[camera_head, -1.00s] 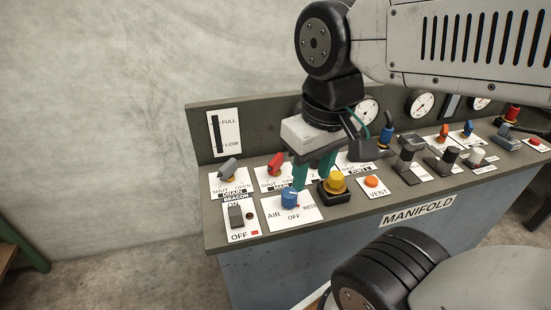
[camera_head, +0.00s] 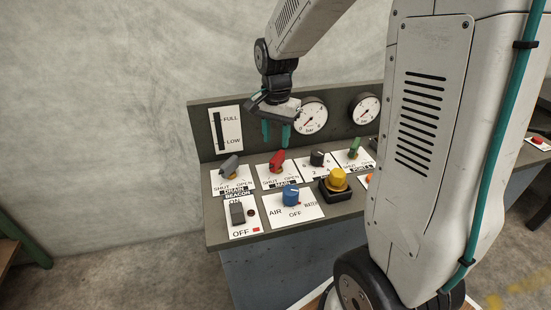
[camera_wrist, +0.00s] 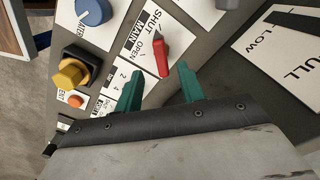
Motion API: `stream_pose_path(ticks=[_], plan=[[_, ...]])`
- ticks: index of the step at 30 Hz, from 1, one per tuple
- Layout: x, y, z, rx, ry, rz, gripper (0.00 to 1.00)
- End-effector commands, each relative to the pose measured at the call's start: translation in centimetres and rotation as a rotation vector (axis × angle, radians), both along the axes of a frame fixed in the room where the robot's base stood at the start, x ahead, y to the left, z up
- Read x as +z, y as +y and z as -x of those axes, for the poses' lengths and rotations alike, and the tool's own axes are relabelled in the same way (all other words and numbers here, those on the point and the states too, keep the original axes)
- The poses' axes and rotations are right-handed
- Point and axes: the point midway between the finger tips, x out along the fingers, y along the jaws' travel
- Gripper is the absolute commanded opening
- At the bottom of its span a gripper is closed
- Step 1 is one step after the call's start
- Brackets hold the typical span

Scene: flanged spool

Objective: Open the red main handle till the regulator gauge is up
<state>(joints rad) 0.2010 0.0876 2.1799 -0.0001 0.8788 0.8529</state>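The red main handle (camera_head: 277,158) stands on its white plate marked SHUT, OPEN and MAIN. It also shows in the wrist view (camera_wrist: 163,56), just ahead of the fingertips. I cannot tell exactly which mark it points to. My gripper (camera_head: 276,140) hangs just above and behind the handle with teal fingers apart. The wrist view shows the two fingers (camera_wrist: 160,80) spread and nothing between them. Two dial gauges, a left one (camera_head: 311,114) and a right one (camera_head: 366,108), are on the back panel. I cannot tell which is the regulator's; their readings are too small.
A grey drain handle (camera_head: 229,166) is left of the red one, a black knob (camera_head: 317,158) and green handle (camera_head: 354,147) right. In front are a grey switch (camera_head: 237,213), blue selector (camera_head: 291,195) and yellow knob (camera_head: 337,180). A FULL/LOW level strip (camera_head: 226,129) is behind.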

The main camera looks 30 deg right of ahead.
Motion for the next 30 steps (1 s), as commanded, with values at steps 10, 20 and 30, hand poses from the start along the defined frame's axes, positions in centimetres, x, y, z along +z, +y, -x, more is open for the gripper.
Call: stream_pose_path(ticks=[10, 20, 30], plan=[[-3.7, 0.1, 0.0, -0.047, 0.0, 0.0, 0.39], [-7.6, 0.0, 0.0, -0.046, -0.004, 0.0, 0.39], [-7.9, 0.0, 0.0, -0.046, -0.005, 0.001, 0.31]])
